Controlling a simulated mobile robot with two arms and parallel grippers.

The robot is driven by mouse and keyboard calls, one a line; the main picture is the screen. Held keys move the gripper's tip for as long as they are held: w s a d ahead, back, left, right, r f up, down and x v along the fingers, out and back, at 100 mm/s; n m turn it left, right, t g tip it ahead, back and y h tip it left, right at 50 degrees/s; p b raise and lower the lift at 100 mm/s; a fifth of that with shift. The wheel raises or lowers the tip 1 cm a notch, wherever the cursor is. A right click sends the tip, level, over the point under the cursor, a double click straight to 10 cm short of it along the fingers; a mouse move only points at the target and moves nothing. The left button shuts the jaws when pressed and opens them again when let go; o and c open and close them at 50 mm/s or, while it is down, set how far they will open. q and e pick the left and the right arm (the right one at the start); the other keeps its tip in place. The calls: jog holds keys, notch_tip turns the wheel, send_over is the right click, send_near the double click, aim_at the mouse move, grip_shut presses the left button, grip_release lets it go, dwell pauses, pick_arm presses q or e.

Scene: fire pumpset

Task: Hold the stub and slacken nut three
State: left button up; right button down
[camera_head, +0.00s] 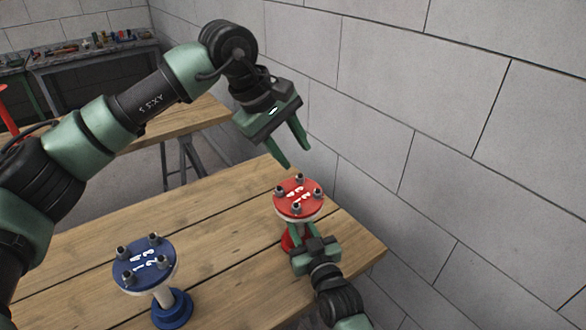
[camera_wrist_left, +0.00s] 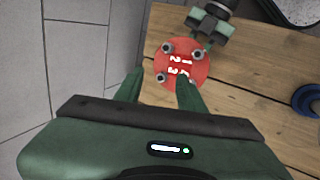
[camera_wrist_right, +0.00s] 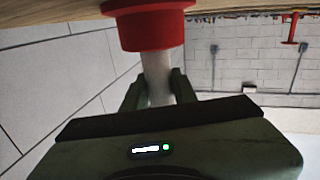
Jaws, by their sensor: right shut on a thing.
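A red flange (camera_head: 297,209) with white numerals and several grey nuts on top stands near the table's far right corner. It also shows in the left wrist view (camera_wrist_left: 195,80). I cannot clearly tell which nut is number three. Below it is a pale stub (camera_wrist_right: 158,75) with a red base (camera_wrist_right: 150,30). My right gripper (camera_head: 303,236) is shut on this stub, under the flange. My left gripper (camera_head: 297,157) is open and empty, above and behind the flange. In the left wrist view its fingertips (camera_wrist_left: 158,80) point at the flange's near edge, by a nut (camera_wrist_left: 161,77).
A blue flange (camera_head: 144,263) with nuts stands on a blue base (camera_head: 172,308) at the front left of the wooden table (camera_head: 225,215). A grey block wall (camera_head: 430,130) rises close behind and right. A second wooden table (camera_head: 190,117) and a cluttered bench (camera_head: 95,55) are farther back.

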aim_at(299, 176)
pick_arm(q)
jog(key=w+a+f+n+h, duration=0.15)
jog(key=a+n+h, duration=0.25)
jog(key=a+n, duration=0.6)
jog(key=w+d+f, duration=0.1)
jog(key=d+f, duration=0.1)
jog(key=d, duration=0.1)
jog(key=w+d+f+n, duration=0.1)
jog(key=d+f, duration=0.2)
jog(key=w+d+f+n, duration=0.1)
jog(key=d+f, duration=0.2)
jog(key=d, duration=0.1)
jog(key=shift+d, duration=0.1)
jog(key=shift+c, duration=0.3)
grip_shut()
